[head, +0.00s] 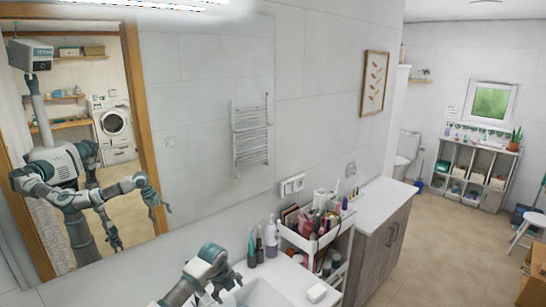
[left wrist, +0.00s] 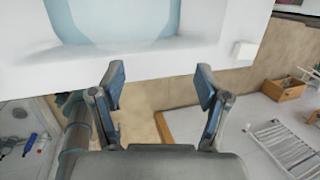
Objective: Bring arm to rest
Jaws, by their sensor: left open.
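My left arm comes in at the bottom of the head view, over the white washbasin counter. My left gripper (head: 222,291) is beside the basin (head: 262,295), partly cut off by the frame's lower edge. In the left wrist view my left gripper (left wrist: 160,86) is open. Its two dark fingers are wide apart with nothing between them. The counter's edge and the tan floor lie beyond and below the fingers. My right gripper is not seen directly; the mirror (head: 215,85) reflects my body and arms.
A white cart (head: 318,242) full of cosmetics stands right of the basin. A small white block (head: 316,292) lies on the counter's right side, also in the left wrist view (left wrist: 243,50). Open floor (head: 425,245) is at right.

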